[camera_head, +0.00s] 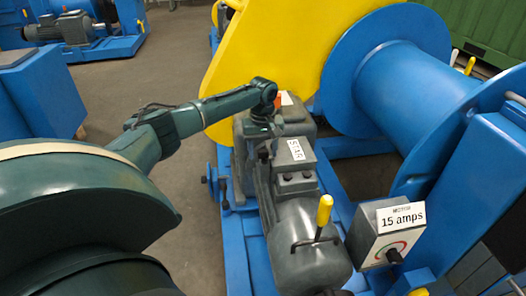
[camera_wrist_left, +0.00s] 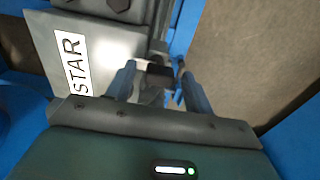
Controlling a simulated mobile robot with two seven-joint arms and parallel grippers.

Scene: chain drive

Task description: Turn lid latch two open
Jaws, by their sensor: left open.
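The grey terminal box (camera_head: 304,172) with a STAR label sits on top of the grey motor (camera_head: 310,238) in the head view. Its pale lid (camera_wrist_left: 112,50) fills the upper left of the left wrist view. A small dark block (camera_wrist_left: 158,72), which may be a lid latch, is at the lid's right edge. I cannot tell which latch it is or whether it is turned. My left gripper (camera_head: 264,148) points down at the box's left side. In the left wrist view my left gripper (camera_wrist_left: 156,68) is open, with its fingers on either side of the dark block; contact is unclear.
A yellow guard (camera_head: 265,55) and a blue drum (camera_head: 415,95) stand behind the motor. A motor dial box (camera_head: 388,246) reading 15 amps stands at right. Open floor (camera_head: 180,80) lies to the left.

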